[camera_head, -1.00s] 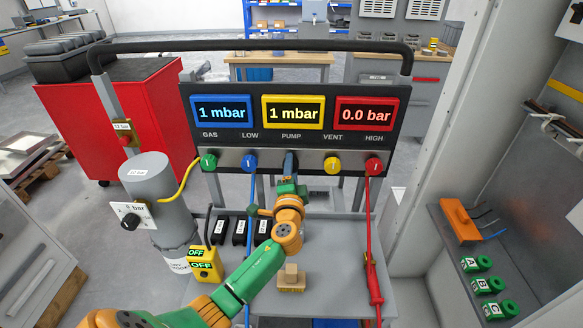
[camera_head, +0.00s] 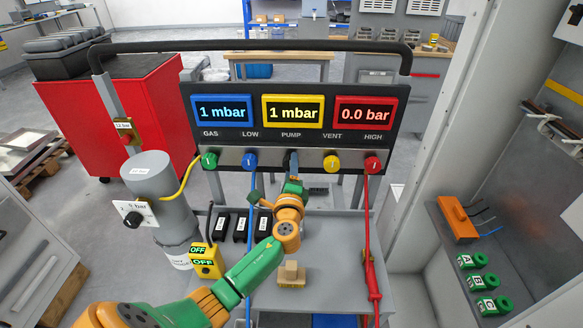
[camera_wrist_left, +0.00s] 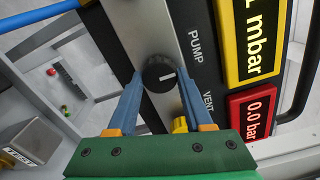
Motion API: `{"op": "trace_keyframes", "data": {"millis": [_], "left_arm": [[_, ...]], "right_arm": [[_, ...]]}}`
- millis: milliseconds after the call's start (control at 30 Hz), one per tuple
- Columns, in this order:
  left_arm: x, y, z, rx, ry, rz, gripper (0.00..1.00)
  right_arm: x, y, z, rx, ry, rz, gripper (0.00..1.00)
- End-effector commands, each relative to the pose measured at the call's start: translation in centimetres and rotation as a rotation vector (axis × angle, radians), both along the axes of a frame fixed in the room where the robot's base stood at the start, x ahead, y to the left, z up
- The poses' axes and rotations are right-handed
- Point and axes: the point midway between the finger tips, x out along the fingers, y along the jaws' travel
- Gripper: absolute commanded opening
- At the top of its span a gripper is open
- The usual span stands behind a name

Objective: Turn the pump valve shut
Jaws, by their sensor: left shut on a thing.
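The pump valve is a round black knob with a white mark (camera_wrist_left: 158,72) under the PUMP label in the left wrist view. Its mark runs roughly across the picture there. My left gripper (camera_wrist_left: 160,78) is shut on this knob, with one blue finger on each side. In the head view my left gripper (camera_head: 291,165) reaches up to the panel (camera_head: 225,157) below the PUMP label and largely hides the knob. The yellow pump display (camera_head: 293,111) reads 1 mbar. My right gripper is in neither view.
Green (camera_head: 209,160), blue (camera_head: 249,160), yellow (camera_head: 331,162) and red (camera_head: 373,165) knobs flank the pump valve. A yellow hose (camera_head: 180,187) and a red hose (camera_head: 367,215) hang from the panel. A grey cylinder (camera_head: 155,190) stands at left.

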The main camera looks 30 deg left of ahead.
Motion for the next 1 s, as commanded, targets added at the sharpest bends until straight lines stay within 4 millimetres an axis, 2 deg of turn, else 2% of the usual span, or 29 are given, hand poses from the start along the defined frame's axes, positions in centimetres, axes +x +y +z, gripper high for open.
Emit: {"op": "trace_keyframes", "data": {"millis": [367,400,500,800,867,1000], "left_arm": [[0.0,0.1,0.2,0.008,0.000,0.001,0.00],[0.0,0.1,0.2,0.008,0.000,0.001,0.59],[0.0,0.1,0.1,0.007,0.000,0.001,0.81],[-0.2,-0.2,0.1,0.004,0.000,-0.001,0.81],[-1.0,-0.6,0.0,0.004,0.001,-0.002,0.81],[-3.6,-2.2,-0.1,0.002,0.002,-0.002,0.81]], "right_arm": [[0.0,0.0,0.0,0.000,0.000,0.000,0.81],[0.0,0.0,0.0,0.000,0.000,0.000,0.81],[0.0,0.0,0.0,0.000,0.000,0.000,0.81],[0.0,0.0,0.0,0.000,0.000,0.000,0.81],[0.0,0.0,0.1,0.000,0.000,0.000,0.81],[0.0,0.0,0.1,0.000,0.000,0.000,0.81]]}}
